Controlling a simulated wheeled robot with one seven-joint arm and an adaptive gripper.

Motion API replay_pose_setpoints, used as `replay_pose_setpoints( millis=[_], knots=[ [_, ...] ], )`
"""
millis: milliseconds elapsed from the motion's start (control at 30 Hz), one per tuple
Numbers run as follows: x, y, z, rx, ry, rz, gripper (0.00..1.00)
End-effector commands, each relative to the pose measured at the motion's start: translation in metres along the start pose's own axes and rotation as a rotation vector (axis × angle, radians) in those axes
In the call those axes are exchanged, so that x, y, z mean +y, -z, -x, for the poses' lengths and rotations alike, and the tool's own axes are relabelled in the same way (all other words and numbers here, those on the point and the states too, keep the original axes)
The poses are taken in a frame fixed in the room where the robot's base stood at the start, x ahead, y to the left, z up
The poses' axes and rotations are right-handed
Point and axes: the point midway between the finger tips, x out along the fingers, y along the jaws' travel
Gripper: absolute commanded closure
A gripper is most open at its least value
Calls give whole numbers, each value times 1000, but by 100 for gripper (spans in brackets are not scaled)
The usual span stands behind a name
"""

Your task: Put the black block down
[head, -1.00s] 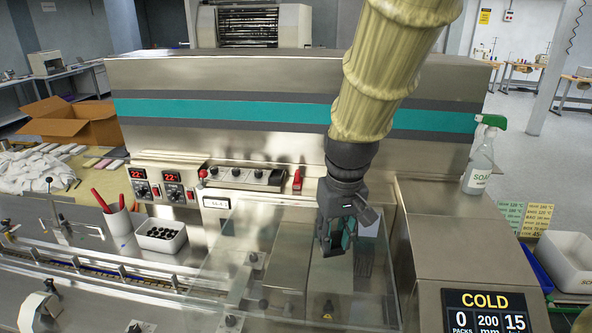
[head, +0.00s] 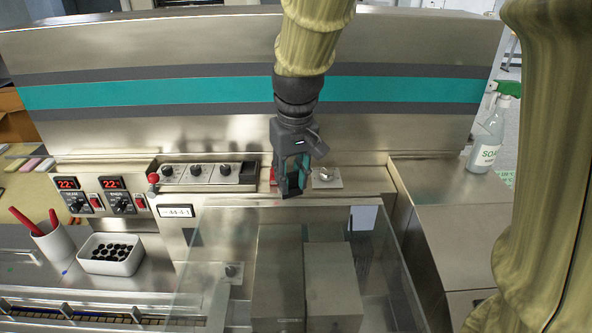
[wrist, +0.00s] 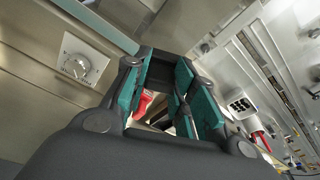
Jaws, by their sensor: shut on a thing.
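My gripper (head: 293,190) hangs fingers-down in front of the machine's control ledge, behind the clear cover. It is shut on the black block (head: 292,183), which shows as a dark shape between the teal-padded fingers. The fingers hide much of it. In the wrist view my gripper (wrist: 172,92) shows its teal pads, and the block is hard to make out between them. The gripper's tip is close to the ledge in the picture; I cannot tell whether the block touches it.
A silver dial (head: 326,174) sits right of my gripper, and a red switch (head: 272,173) just left. A clear cover (head: 215,240) lies in front. A white bin (head: 110,254) of black pieces stands left.

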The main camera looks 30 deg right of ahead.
Motion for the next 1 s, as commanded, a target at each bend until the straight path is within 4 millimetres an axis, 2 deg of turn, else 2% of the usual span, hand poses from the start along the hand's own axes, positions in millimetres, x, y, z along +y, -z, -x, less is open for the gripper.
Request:
replay_pose_setpoints(
  millis=[33, 400, 600, 833, 1000],
  knots=[
    [6, 10, -6, -1, 0, -2, 97],
    [46, 72, -22, 0, 0, -1, 97],
    [62, 97, -26, 0, 1, -2, 97],
    [67, 103, -30, -1, 1, -1, 97],
    [67, 101, -42, -1, 0, -1, 97]
  ],
)
